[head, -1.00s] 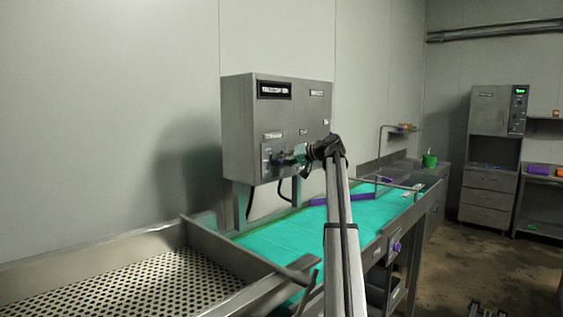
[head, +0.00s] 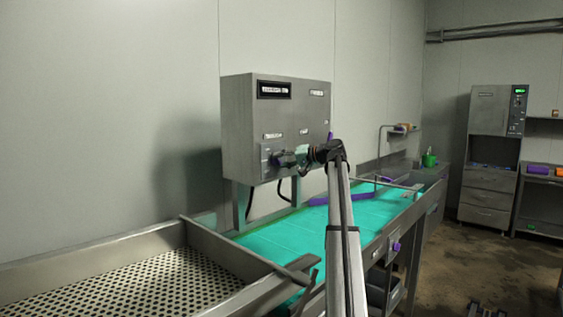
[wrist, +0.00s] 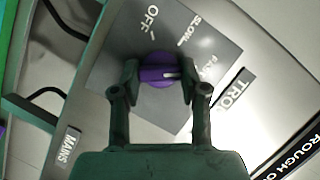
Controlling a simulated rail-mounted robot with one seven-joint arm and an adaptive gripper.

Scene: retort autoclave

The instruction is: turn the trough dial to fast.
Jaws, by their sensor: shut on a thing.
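My gripper (wrist: 159,80) is shut on the dial, one finger on each side. In the head view my gripper (head: 288,158) is against the lower left of the control box (head: 240,125); the dial itself is hard to make out there.
A MAINS label (wrist: 68,148) and black cables are near the plate. Below the box runs a long trough with a teal bed (head: 285,235) and purple bars. A perforated tray (head: 140,285) lies at front left. A steel cabinet (head: 490,150) stands at far right.

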